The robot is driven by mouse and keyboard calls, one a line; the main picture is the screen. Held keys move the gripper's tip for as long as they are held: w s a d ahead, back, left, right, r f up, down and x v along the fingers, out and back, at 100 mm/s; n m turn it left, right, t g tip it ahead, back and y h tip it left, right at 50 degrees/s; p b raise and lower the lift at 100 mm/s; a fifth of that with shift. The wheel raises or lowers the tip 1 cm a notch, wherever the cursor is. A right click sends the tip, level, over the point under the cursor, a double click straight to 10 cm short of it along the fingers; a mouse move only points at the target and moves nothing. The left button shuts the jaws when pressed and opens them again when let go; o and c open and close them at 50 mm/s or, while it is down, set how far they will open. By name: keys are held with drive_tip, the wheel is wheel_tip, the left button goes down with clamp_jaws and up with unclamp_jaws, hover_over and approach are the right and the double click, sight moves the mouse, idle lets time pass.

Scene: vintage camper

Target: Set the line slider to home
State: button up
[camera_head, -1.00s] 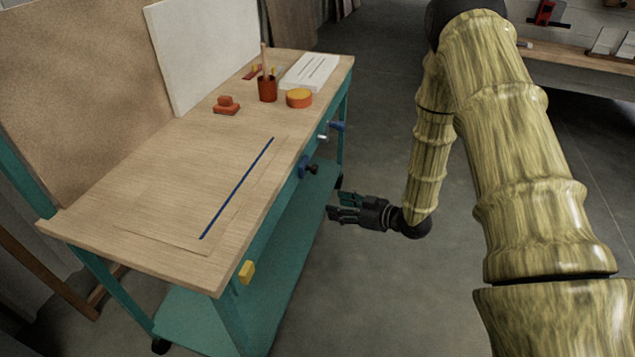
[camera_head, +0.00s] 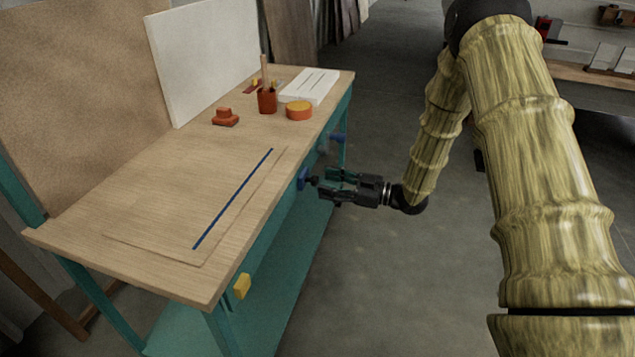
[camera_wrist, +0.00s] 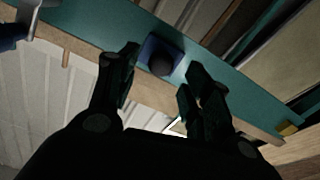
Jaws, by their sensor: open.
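A blue block with a black knob (camera_head: 307,180) sits on the teal front rail of the workbench; I take it for the line slider. In the wrist view the blue block (camera_wrist: 160,56) shows its round black knob facing me, between the fingertips. My gripper (camera_head: 323,184) is open and level in front of the knob, very close to it. I cannot tell whether the fingers touch it. In the wrist view the two fingers of my gripper (camera_wrist: 163,64) stand apart, with the knob in the gap. No home mark is clear.
A yellow block (camera_head: 242,286) sits on the rail nearer the front corner. Floor right of the bench is clear.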

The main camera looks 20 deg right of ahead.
sight(317, 181)
drive_tip(key=shift+x, duration=1.85)
clamp_jaws()
